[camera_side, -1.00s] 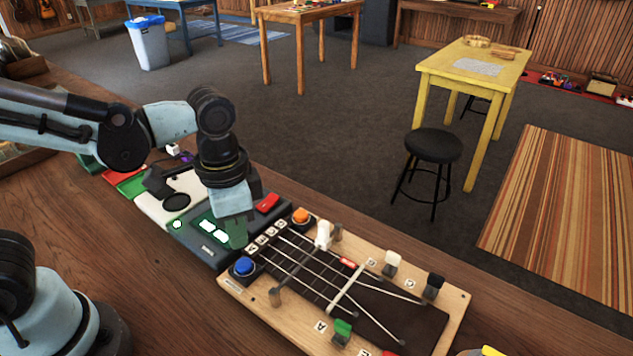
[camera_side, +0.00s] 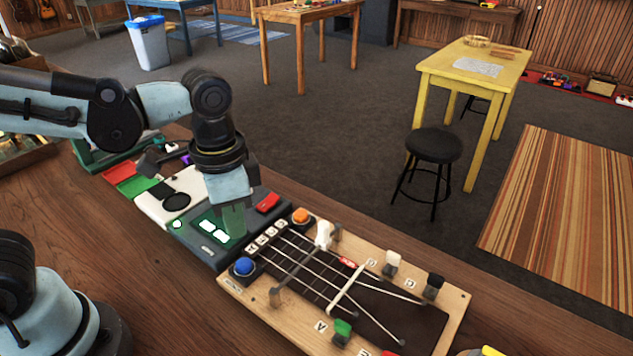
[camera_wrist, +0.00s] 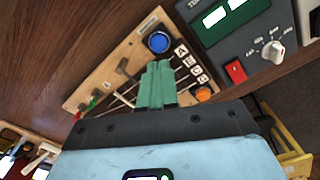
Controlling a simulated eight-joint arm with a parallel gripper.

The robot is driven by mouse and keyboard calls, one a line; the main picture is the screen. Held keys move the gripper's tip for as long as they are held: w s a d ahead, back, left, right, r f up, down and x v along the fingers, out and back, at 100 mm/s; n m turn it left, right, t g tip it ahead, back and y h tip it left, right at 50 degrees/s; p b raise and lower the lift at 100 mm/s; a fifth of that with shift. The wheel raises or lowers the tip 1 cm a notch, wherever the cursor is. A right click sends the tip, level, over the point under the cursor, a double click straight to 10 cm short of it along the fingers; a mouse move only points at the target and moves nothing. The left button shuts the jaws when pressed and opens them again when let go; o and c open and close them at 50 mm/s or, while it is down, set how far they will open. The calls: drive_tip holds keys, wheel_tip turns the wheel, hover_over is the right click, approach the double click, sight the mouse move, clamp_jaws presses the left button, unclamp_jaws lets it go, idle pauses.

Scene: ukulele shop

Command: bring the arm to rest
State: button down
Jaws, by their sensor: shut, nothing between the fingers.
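My gripper (camera_side: 233,222) points down with its green fingers together and nothing between them. In the side view it is in front of the grey device with lit green displays (camera_side: 207,246), left of the wooden string board (camera_side: 246,296). I cannot tell its exact height, but it looks above the device. In the wrist view the shut fingers (camera_wrist: 157,85) show against the string board (camera_wrist: 112,62), between its blue button (camera_wrist: 158,42) and orange button (camera_wrist: 203,94).
The string board carries strings, pegs and a white slider (camera_side: 323,234). A white device with a black round pad (camera_side: 165,196) and red and green pads (camera_side: 125,179) lie left of the grey device. A tray (camera_side: 28,150) stands at the far left.

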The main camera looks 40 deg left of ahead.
drive_tip(key=w+a+r+n+t, duration=0.2)
drive_tip(key=a+n+t, duration=0.4)
drive_tip(key=a, duration=0.3)
drive_tip(key=shift+w+t, duration=0.2)
drive_tip(key=shift+t, duration=0.4)
drive_tip(key=shift+d+r, duration=0.1)
drive_tip(key=shift+d, duration=0.05)
drive_tip(key=m+g, duration=0.6)
drive_tip(key=g, duration=0.1)
approach(244, 263)
drive_tip(key=shift+w+f, duration=0.1)
drive_tip(key=shift+f, duration=2.6)
drive_tip(key=shift+f, duration=1.1)
drive_tip(key=shift+r, duration=3.8)
